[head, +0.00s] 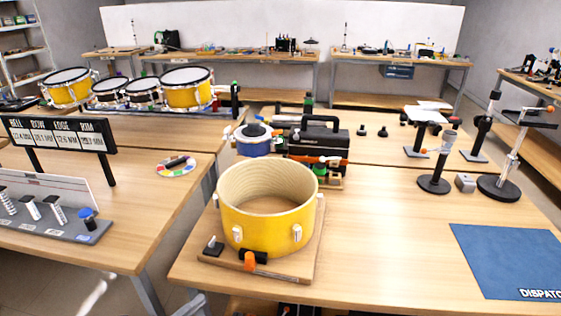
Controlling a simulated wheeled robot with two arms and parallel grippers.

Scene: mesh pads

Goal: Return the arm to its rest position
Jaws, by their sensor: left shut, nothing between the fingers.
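A pale narrow shape low at the bottom left, below the left table's front edge, appears to be my left gripper (100,290). It is small and blurred, shut and empty, and apart from the things on the tables. The rest of my left arm is out of the picture or too unclear to make out. My right gripper and right arm are not in view.
A yellow drum shell (266,215) stands on a wooden board on the middle table. A black case (319,143) is behind it, microphone stands and a blue mat (510,260) to the right. The left table holds a sign (62,135) and a grey rack. The middle table's centre right is clear.

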